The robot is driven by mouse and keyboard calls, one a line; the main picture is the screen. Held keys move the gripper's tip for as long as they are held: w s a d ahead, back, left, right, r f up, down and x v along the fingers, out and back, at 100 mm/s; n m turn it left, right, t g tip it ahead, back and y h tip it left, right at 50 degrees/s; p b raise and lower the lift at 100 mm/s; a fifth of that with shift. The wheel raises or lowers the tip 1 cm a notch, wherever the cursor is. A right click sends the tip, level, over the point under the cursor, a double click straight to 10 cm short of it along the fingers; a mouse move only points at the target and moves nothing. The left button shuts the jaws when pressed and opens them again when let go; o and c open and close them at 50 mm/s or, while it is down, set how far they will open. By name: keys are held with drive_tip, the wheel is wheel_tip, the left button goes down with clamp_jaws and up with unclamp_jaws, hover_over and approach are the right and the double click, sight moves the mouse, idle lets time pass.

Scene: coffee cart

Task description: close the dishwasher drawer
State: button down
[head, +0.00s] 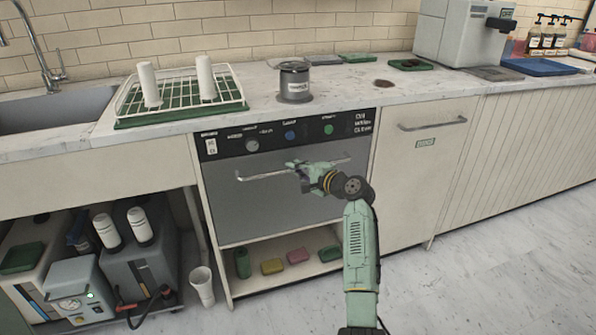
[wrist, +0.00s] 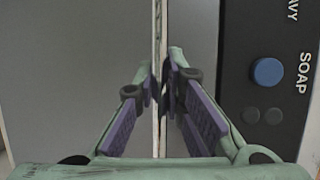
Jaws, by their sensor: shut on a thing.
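The dishwasher drawer (head: 285,212) is the grey front under the black control strip, and it looks flush with the cabinet around it. Its long bar handle (head: 262,175) runs across the upper part of the front. My gripper (head: 297,168) is at the middle of the handle, with my arm reaching up from the lower right. In the wrist view the handle (wrist: 158,40) runs upright between the purple-padded fingers of my gripper (wrist: 161,85). The fingers are shut on the handle. The grey drawer front (wrist: 80,60) lies just behind it.
The control strip (head: 285,135) with knobs is above the drawer. An open shelf (head: 285,285) with sponges is below. A white cup (head: 202,287) and machines stand at the lower left. A dish rack (head: 180,100) and a grey canister (head: 294,83) are on the counter. The floor at right is clear.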

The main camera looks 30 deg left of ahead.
drive_tip(key=shift+w+r, duration=0.15)
drive_tip(key=c, duration=1.9)
unclamp_jaws()
drive_tip(key=shift+a, duration=0.15)
drive_tip(key=v, duration=1.2)
